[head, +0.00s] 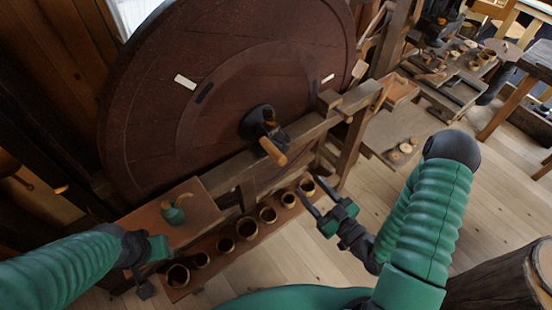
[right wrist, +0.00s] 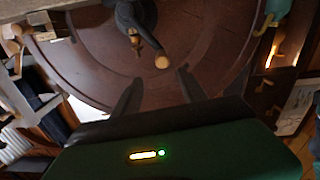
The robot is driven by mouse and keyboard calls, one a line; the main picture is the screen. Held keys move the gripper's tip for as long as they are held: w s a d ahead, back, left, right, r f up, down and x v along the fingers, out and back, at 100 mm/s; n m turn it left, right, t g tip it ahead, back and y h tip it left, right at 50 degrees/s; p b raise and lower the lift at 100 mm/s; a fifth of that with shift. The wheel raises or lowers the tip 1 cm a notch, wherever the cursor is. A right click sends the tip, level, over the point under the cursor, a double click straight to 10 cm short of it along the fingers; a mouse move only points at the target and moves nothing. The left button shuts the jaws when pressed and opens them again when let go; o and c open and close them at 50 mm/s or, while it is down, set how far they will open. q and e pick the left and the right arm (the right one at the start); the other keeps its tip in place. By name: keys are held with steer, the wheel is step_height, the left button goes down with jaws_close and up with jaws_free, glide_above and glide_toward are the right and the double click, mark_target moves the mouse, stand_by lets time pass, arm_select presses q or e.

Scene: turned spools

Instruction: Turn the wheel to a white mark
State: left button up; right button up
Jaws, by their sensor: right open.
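The wheel (head: 150,130) is a large dark red-brown wooden disc, standing upright at the upper left in the head view. It bears a white mark (head: 185,81) at left, another white mark (head: 328,78) at right, and a dark mark (head: 204,93) near the first. A black crank with a wooden handle (head: 273,152) sits at its hub. In the right wrist view the handle (right wrist: 162,62) shows beyond my fingers. My right gripper (head: 314,195) is open and empty, below and right of the handle, apart from it. My left gripper (head: 147,270) is at the lower left; its jaws are unclear.
A wooden beam frame (head: 340,112) crosses before the wheel. A low board (head: 215,262) holds several round wooden cups. A green object (head: 173,214) rests on a wooden ledge (head: 205,207). Benches with small parts stand upper right; a stump-like wooden piece (head: 490,280) is lower right. Floor is clear mid-right.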

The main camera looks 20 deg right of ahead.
steer(key=b, duration=0.3)
glide_toward(274, 152)
steer(key=shift+w+a+f+n, duration=0.1)
steer(key=shift+w+f+n, duration=0.25)
steer(key=shift+w, duration=0.35)
steer(key=p+x, duration=0.1)
steer(key=x, duration=0.3)
steer(key=p+x, duration=0.2)
steer(key=x, duration=0.3)
steer(key=shift+d+f, duration=0.25)
steer(key=shift+w+f, duration=0.15)
steer(key=shift+w, duration=0.1)
steer(key=shift+a, duration=0.1)
steer(key=shift+a, duration=0.1)
steer(key=c, duration=0.5)
jaws_close()
